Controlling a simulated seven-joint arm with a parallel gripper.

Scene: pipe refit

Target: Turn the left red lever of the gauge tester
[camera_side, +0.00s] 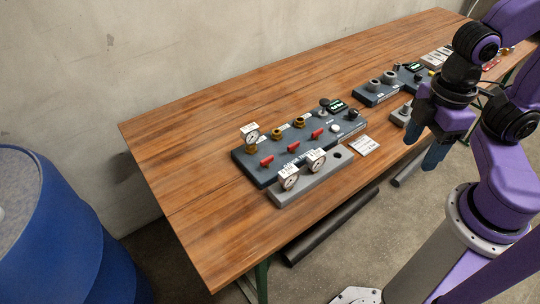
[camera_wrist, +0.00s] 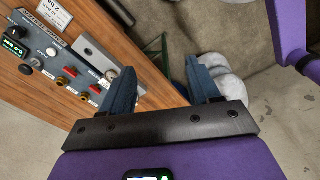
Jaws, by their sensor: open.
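The gauge tester (camera_side: 345,147) is a dark blue panel on the wooden table in the side view. It carries a row of red levers; the left red lever (camera_side: 267,161) is at its near left end. In the wrist view the tester (camera_wrist: 45,62) lies at upper left with two red levers visible; I cannot tell for sure which is the left one, and a finger covers part of that end. My gripper (camera_side: 434,158) is open and empty, apart from the tester, to its right beyond the table's front edge. Its blue fingers (camera_wrist: 160,65) show in the wrist view.
A grey block (camera_side: 325,172) with two tagged gauges (camera_side: 290,181) stands in front of the levers. A tagged gauge (camera_side: 250,136) stands on the tester's left end. A white card (camera_side: 364,145) and another blue panel (camera_side: 378,92) lie to the right. The table's left part is clear.

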